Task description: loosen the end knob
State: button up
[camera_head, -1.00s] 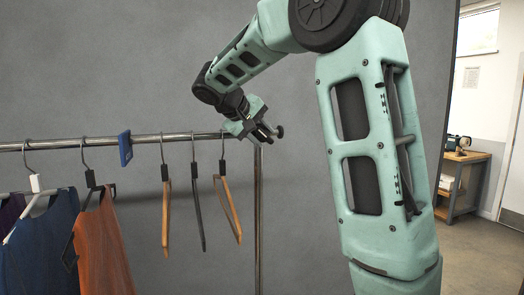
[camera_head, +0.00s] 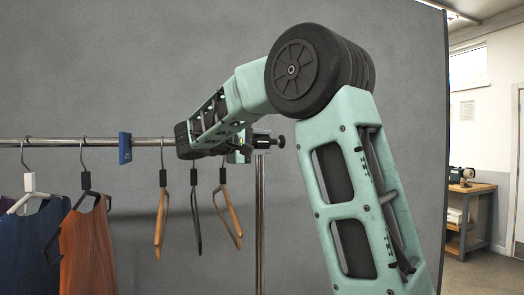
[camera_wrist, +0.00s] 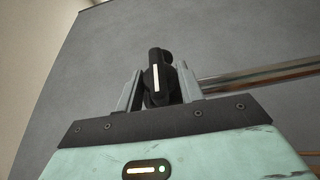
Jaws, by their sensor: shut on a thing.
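The end knob (camera_head: 281,141) is black and sits at the right end of the chrome garment rail (camera_head: 68,142), above the upright post. My gripper (camera_head: 262,143) is at that end of the rail, small and partly hidden by my own arm in the head view. In the wrist view the dark knob (camera_wrist: 164,88) with a pale stripe shows between the two grey fingers of my gripper (camera_wrist: 157,92), which is shut on it. The stripe stands nearly upright in that picture. The rail also shows in the wrist view (camera_wrist: 265,76), on the right.
Three bare hangers (camera_head: 228,205) hang just left of the gripper. A blue tag (camera_head: 125,148) sits on the rail. An orange garment (camera_head: 88,250) and a blue garment (camera_head: 35,250) hang farther left. A wooden bench (camera_head: 470,205) stands far right. A grey backdrop lies behind.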

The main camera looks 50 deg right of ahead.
dwell(0.4)
jog(key=o, duration=1)
jog(key=shift+c, duration=0.2)
jog(key=shift+a, duration=0.1)
jog(key=w+a+b, duration=0.2)
jog(key=a+b, duration=0.1)
jog(key=a, duration=1.4)
jog(key=shift+w+f, duration=0.15)
jog(key=shift+w, duration=0.25)
